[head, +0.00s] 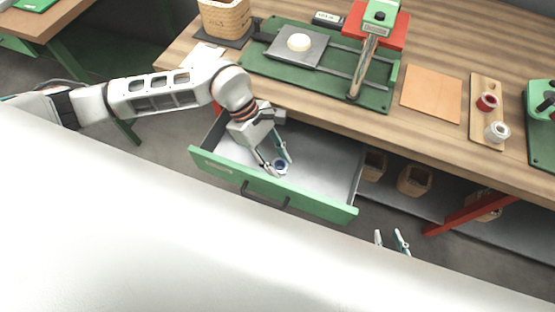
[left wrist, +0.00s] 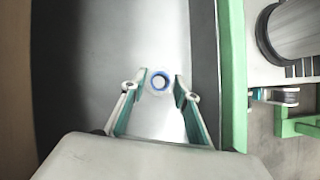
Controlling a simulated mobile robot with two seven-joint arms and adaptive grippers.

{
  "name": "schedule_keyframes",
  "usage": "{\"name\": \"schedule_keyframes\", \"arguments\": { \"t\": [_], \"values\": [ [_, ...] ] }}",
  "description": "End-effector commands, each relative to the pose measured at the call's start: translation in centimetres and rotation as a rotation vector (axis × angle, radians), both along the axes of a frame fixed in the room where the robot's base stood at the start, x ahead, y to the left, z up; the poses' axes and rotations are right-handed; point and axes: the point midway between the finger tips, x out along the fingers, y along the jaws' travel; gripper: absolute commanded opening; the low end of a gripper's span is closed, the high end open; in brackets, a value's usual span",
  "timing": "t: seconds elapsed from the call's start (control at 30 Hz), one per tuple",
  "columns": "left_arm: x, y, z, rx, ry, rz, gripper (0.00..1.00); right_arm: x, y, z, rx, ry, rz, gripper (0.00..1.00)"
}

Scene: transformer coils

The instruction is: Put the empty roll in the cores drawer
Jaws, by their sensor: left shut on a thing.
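The open drawer (head: 325,180), with a green front and a grey inside, is pulled out below the workbench. My left gripper (head: 280,166) reaches down into it and is shut on the empty roll (head: 281,163), a small ring with a blue inner rim. In the left wrist view the roll (left wrist: 159,82) sits between the fingertips of my left gripper (left wrist: 160,88), over the grey drawer floor (left wrist: 120,60). I cannot tell whether the roll touches the floor. My right gripper (head: 393,240) shows only its two fingertips, apart and empty, at the lower right.
The wooden bench top (head: 430,60) holds a green winding base (head: 375,97), a wooden board with a red spool (head: 487,101) and a white spool (head: 497,131), and a wicker basket (head: 225,18). A red strut (head: 470,214) and several bins stand under the bench at right.

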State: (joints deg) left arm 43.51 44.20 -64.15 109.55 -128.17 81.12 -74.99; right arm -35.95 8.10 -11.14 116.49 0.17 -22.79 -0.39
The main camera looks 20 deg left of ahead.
Motion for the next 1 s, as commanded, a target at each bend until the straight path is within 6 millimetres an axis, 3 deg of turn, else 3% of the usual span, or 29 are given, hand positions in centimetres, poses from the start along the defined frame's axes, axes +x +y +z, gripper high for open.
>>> {"name": "schedule_keyframes", "arguments": {
  "t": [0.2, 0.23, 0.3, 0.73, 1.0],
  "values": [
    [0.0, 0.0, -0.2, 0.0, 0.0, 0.0, 0.17, 0.1, 0.0, -0.1, 0.0, -0.001, 0.001, 0.27],
    [0.0, 0.0, -0.2, 0.001, 0.0, 0.0, 0.35, 0.1, 0.0, 0.0, -0.001, -0.002, 0.0, 0.27],
    [0.0, 0.0, -0.2, 0.001, 0.0, 0.0, 0.47, 0.2, 0.0, 0.1, 0.0, -0.003, 0.0, 0.27],
    [0.2, 0.3, 0.5, 0.002, -0.002, 0.001, 0.47, 0.4, 0.0, 0.4, 0.001, -0.008, 0.0, 0.27],
    [0.8, 2.7, 4.8, 0.004, -0.006, 0.002, 0.47, 0.5, 0.2, 0.8, 0.007, -0.012, 0.0, 0.27]
  ]
}}
